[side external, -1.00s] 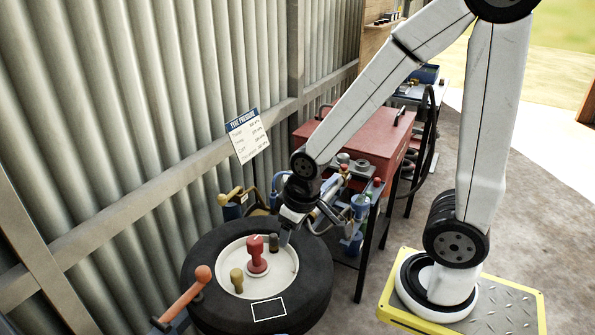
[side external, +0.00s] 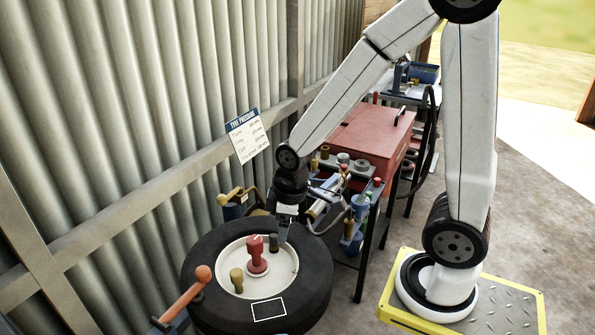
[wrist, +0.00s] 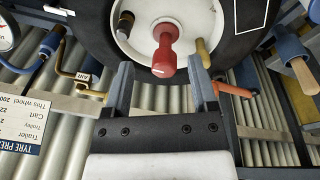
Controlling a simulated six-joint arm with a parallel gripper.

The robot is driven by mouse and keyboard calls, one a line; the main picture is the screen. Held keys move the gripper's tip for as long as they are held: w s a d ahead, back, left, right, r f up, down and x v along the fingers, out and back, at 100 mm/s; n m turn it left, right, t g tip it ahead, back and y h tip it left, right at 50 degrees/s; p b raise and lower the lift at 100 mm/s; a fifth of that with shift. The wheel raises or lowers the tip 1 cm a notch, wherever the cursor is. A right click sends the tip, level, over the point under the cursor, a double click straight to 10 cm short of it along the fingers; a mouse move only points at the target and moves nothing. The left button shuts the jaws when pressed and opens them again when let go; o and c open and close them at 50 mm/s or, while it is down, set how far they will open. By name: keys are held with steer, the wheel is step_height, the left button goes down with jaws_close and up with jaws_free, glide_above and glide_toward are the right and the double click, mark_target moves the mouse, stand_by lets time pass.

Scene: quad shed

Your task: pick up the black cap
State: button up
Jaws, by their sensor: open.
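The black cap (side external: 274,242) is a small dark upright cylinder on the pale wheel hub (side external: 240,285), near its back edge. In the wrist view the black cap (wrist: 125,24) shows upper left, above the left fingertip. My gripper (side external: 284,236) points down just right of the cap in the side view, close to it; whether they touch is unclear. In the wrist view my gripper (wrist: 160,72) is open with nothing held, its fingers spread on either side of the red knob's line. The red knob (side external: 256,250) stands left of the cap.
A yellow knob (side external: 236,280) also stands on the hub, inside the black tyre (side external: 318,285). An orange-handled tool (side external: 188,295) lies at front left. A red toolbox cart (side external: 365,140) is behind; the corrugated wall (side external: 100,130) is left.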

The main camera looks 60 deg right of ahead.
steer(key=w+d+n, duration=0.1)
steer(key=w+n, duration=0.1)
steer(key=n, duration=0.2)
steer(key=n+g, duration=0.2)
steer(key=n, duration=0.9)
glide_above(273, 235)
steer(key=shift+s+f, duration=0.15)
steer(key=shift+f, duration=1.15)
steer(key=shift+f, duration=1.35)
steer(key=shift+f, duration=2.6)
